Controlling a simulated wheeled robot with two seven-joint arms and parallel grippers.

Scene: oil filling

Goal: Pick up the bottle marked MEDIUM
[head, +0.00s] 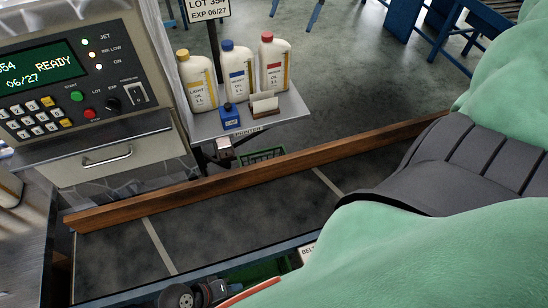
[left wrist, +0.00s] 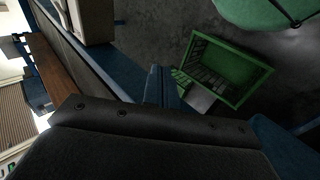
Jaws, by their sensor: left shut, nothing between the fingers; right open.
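Three white bottles with coloured labels stand upright on a small grey shelf in the head view: a yellow-capped bottle (head: 196,82), a blue-capped bottle (head: 238,75) and a red-capped bottle (head: 275,65). Their label words are too small to read surely, so I cannot tell which is marked MEDIUM. My left gripper (left wrist: 161,86) shows in the left wrist view, its fingers shut and empty, away from the bottles. I cannot make it out surely in the head view. My right gripper is not in view.
A blue block (head: 230,115) and a card holder (head: 264,104) sit at the shelf's front (head: 290,113). A wooden rail (head: 270,170) runs between the shelf and me. A control panel (head: 70,85) stands left. A green crate (left wrist: 228,97) lies on the floor.

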